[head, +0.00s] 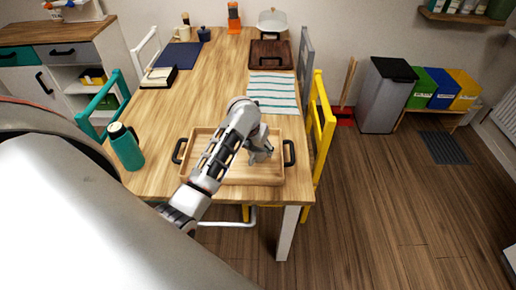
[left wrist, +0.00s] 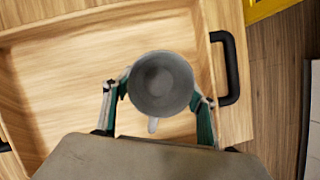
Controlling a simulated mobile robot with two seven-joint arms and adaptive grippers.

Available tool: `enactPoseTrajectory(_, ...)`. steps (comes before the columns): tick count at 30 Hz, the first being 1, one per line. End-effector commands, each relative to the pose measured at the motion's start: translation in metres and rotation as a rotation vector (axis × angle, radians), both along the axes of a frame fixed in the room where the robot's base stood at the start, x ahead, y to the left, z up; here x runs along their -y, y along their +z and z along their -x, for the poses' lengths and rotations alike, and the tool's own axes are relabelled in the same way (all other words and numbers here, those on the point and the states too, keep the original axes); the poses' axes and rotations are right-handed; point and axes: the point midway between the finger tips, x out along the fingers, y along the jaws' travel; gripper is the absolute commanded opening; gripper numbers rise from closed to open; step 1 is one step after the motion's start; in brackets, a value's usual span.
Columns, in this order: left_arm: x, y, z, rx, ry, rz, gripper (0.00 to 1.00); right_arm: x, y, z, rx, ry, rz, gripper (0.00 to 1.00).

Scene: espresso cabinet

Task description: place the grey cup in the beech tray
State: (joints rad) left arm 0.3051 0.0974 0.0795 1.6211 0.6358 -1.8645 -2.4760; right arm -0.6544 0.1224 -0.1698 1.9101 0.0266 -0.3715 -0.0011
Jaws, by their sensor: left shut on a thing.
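The beech tray (head: 200,145) with black handles lies at the near end of the wooden table. My left gripper (head: 262,150) is over the right part of the tray, pointing down. In the left wrist view the grey cup (left wrist: 160,84) is held between its two green-sided fingers (left wrist: 160,98), with the cup's open mouth facing the camera and its handle toward the palm. The tray floor (left wrist: 60,75) shows behind the cup, close to the black handle side. I cannot tell whether the cup's base touches the tray. My right gripper is not in view.
A teal bottle (head: 125,146) stands left of the tray. A yellow chair (head: 322,130) stands close at the table's right edge. The tray's left part is empty.

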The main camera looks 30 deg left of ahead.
Motion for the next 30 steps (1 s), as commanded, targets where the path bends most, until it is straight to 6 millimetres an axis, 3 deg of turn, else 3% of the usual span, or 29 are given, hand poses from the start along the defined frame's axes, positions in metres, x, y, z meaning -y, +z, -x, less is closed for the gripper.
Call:
enactPoseTrajectory(4, 0.0, -0.003, 0.0, 0.0, 0.0, 0.0, 0.31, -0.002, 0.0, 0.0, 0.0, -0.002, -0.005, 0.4)
enactPoseTrajectory(5, 0.0, -0.003, 0.0, -0.001, 0.0, 0.0, 0.64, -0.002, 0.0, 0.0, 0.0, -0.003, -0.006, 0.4)
enactPoseTrajectory(6, 0.0, -0.003, 0.0, 0.0, 0.0, 0.001, 0.73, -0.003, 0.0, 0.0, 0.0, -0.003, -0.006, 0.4)
enactPoseTrajectory(20, 0.0, 0.005, 0.001, 0.003, 0.001, 0.001, 0.73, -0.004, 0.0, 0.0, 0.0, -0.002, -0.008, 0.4)
enactPoseTrajectory(30, 0.004, 0.064, 0.024, 0.004, -0.001, 0.0, 0.73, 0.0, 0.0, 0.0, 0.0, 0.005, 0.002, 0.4)
